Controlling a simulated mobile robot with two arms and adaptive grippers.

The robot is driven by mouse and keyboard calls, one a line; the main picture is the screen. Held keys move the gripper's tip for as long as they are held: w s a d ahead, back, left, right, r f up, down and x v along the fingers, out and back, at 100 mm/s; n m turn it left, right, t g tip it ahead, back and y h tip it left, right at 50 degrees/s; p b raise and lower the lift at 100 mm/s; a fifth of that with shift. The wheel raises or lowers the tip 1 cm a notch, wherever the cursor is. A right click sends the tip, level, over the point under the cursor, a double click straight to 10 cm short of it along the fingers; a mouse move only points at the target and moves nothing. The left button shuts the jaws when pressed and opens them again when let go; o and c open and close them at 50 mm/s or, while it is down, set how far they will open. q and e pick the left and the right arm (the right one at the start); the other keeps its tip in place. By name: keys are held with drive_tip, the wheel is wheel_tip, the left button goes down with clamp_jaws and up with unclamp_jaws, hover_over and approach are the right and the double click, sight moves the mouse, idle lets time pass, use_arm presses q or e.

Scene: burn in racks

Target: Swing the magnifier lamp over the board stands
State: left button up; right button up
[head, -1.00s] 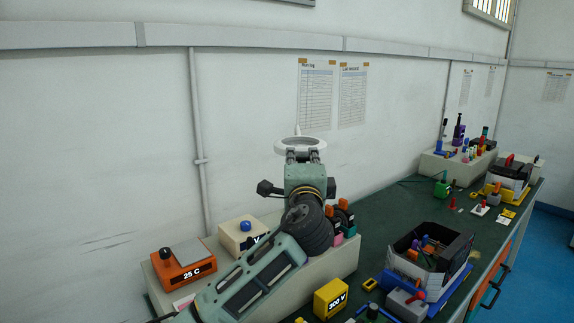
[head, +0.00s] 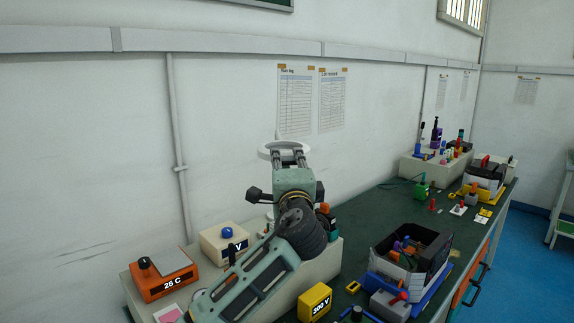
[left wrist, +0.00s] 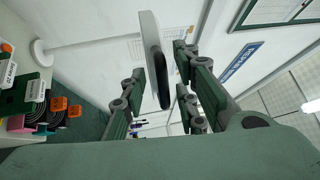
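The magnifier lamp's white ring head (head: 284,146) is raised in front of the wall in the head view. In the left wrist view the ring (left wrist: 152,58) shows nearly edge-on between my fingers. My left gripper (head: 289,153) reaches up to the ring's near side. Its fingers stand apart on either side of the ring (left wrist: 160,66), with a visible gap at the right finger; firm contact cannot be made out. The lamp's arm and base are mostly hidden behind my arm. I cannot clearly identify the board stands. My right gripper is out of view.
On the green bench, an orange "25 C" box (head: 163,282) and a cream "V" box (head: 217,248) stand left. A yellow "300 V" box (head: 314,302) and a dark open bin (head: 437,265) stand right. More equipment (head: 483,180) is farther back. The bench between is partly clear.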

use_arm(q)
drive_tip(key=v, duration=1.2)
idle(0.3)
